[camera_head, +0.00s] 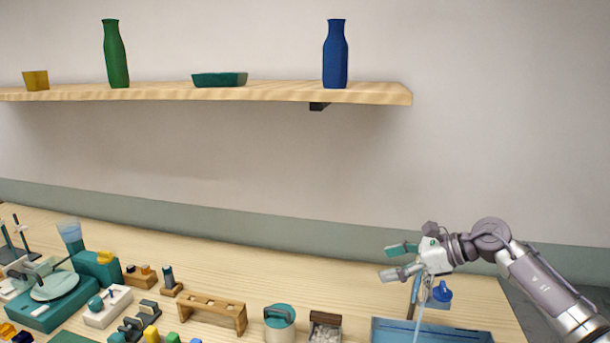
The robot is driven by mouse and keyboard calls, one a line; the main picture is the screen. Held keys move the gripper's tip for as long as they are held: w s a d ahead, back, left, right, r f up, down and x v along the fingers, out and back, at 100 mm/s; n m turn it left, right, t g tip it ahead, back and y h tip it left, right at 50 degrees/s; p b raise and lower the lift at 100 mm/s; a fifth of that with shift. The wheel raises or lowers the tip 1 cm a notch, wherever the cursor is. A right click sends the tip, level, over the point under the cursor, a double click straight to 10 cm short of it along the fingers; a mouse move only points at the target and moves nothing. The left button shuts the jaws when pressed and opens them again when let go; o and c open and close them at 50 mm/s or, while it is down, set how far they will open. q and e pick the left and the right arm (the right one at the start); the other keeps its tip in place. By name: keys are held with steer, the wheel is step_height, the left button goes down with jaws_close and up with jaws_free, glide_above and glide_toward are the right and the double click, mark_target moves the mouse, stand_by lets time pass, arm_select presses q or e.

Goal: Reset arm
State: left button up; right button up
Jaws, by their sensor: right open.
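My right arm comes in from the right edge. My right gripper (392,262) is open, its two fingers pointing left, and nothing shows between them. It is above the table near a blue tray (470,333) at the bottom. A thin pale rod (419,318) stands below the gripper's wrist, with a brown-and-blue stick (413,297) beside it. I cannot tell whether either touches the arm. My left gripper is not in view.
The wooden table (340,277) holds a teal device (55,312), a wooden rack (212,311), a teal-lidded pot (280,322), a box of pale pieces (325,327) and a small blue bottle (442,292). A wall shelf (280,93) with bottles hangs above. The air between is clear.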

steer(key=s+a+m+t+y, duration=0.2)
steer(key=a+m+t+y, duration=0.4)
steer(key=a+m, duration=0.45)
steer(key=s+d+f+m+t+h, duration=0.1)
steer(key=s+d+f+m+h, duration=0.65)
steer(key=m, duration=0.75)
steer(key=s+d+f+m+t+h, duration=0.2)
steer(key=s+d+f+m+h, duration=0.2)
steer(key=s+f+m+h, duration=0.8)
steer(key=s+f+m+g+y, duration=0.1)
steer(key=s+f+m+g, duration=0.3)
steer(key=s, duration=0.5)
steer(key=s+f+m+g+y, duration=0.1)
steer(key=s+f+m+g, duration=0.1)
steer(key=s+m+g, duration=0.6)
steer(key=s+f+n+b, duration=0.25)
steer(key=f+b, duration=0.25)
steer(key=f, duration=2.5)
steer(key=s+d+f+b, duration=0.2)
steer(key=s+f, duration=0.7)
steer(key=f, duration=0.2)
steer(key=s+d+f+b, duration=0.1)
steer(key=s+f+b, duration=0.2)
steer(key=s+f, duration=0.5)
step_height(320, 180, down, 3)
steer(key=shift+s+d+f+g, duration=0.1)
steer(key=shift+s+d+g, duration=0.3)
